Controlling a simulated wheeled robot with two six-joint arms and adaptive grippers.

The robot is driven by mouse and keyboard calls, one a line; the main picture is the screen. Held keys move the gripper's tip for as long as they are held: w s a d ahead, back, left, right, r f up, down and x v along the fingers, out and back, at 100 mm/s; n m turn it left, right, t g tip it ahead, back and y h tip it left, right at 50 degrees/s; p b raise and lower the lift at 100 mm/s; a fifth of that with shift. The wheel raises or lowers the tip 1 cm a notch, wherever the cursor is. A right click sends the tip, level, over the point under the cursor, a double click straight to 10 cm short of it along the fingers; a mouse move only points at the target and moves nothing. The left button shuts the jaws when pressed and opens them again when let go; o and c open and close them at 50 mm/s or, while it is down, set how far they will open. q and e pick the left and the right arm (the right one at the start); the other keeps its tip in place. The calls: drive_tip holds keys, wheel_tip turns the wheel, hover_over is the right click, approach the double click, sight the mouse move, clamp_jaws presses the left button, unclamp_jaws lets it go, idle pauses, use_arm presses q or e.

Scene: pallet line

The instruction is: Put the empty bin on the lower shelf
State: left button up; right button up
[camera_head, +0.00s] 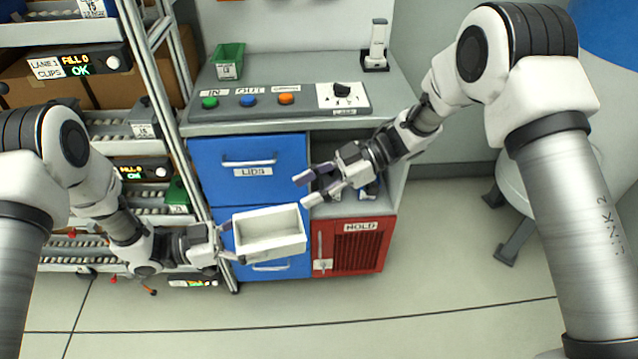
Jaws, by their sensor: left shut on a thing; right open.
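An empty white bin (268,244) hangs in the air in front of the blue drawers, with its open top facing up toward the camera. My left gripper (230,245) is shut on the bin's left end. My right gripper (304,190) is open and empty, just above and right of the bin, in front of the open cubby beside the upper blue drawer. A rack of shelves (100,197) with roller lanes stands at the left, partly hidden by my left arm. I cannot tell which of its levels is the lower shelf.
A grey counter (430,88) carries a button panel (275,98), a small green bin (229,62) and a handset in a stand (377,45). Below are a blue lids drawer (215,160) and a red hold door (372,252). The front floor (330,315) is clear.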

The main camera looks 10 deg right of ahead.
sight(268, 209)
drive_tip(key=x, duration=0.9)
drive_tip(key=shift+s+a+f, duration=0.1)
drive_tip(key=shift+a+f, duration=0.05)
drive_tip(key=shift+a, duration=0.2)
clamp_jaws()
use_arm(q)
drive_tip(key=o, duration=1.4)
drive_tip(key=shift+a, duration=0.15)
